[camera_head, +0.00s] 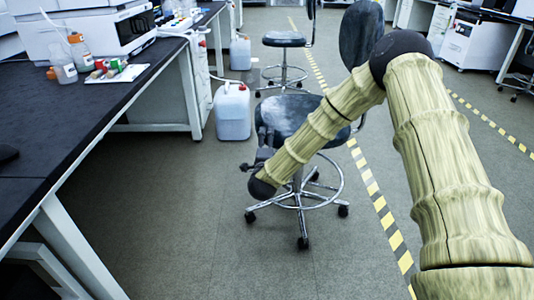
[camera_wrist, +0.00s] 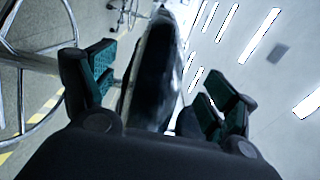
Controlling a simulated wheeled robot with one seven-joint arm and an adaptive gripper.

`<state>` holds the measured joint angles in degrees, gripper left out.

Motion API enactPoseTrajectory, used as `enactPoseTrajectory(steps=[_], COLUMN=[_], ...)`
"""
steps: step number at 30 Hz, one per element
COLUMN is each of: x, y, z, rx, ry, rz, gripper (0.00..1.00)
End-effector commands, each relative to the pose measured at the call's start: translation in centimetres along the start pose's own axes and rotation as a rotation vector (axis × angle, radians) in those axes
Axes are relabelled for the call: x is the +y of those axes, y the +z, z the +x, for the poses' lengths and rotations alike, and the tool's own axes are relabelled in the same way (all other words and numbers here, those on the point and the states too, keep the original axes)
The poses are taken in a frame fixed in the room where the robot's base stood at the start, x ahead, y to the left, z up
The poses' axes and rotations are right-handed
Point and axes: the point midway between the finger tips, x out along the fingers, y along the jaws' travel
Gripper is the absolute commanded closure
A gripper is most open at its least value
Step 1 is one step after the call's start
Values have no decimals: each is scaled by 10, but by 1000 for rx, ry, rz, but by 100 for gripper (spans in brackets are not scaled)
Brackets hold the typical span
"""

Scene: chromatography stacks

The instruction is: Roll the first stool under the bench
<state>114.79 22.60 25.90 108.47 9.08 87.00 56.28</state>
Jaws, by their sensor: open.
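The nearest stool (camera_head: 275,116) stands in the aisle in the head view, upright on castors, with a dark seat, chrome foot ring and dark backrest. My arm crosses in front of the seat and hides part of it. My gripper (camera_wrist: 162,86) is open at the seat's left edge in the head view. In the wrist view the dark seat (camera_wrist: 152,75) shows edge-on between the two teal-padded fingers; I cannot tell whether they touch it. The black-topped bench (camera_head: 45,165) is to the stool's left, with open room under it.
A white jerrycan (camera_head: 232,112) stands on the floor by the bench's cabinet (camera_head: 194,85). A second stool (camera_head: 284,40) is farther back. Yellow-black tape (camera_head: 378,205) runs along the right. The floor between stool and bench is clear.

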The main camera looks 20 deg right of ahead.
Motion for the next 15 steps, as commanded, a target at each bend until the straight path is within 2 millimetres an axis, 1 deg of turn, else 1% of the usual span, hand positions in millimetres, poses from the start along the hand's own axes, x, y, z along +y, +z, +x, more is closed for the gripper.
enactPoseTrajectory(steps=[1,6,10,15], x=[1,1,0,-1], y=[0,0,0,0], z=[7,24,30,33], rx=[1,0,0,0], ry=[-2,-1,-1,0], rz=[0,0,0,0], gripper=[14,14,14,14])
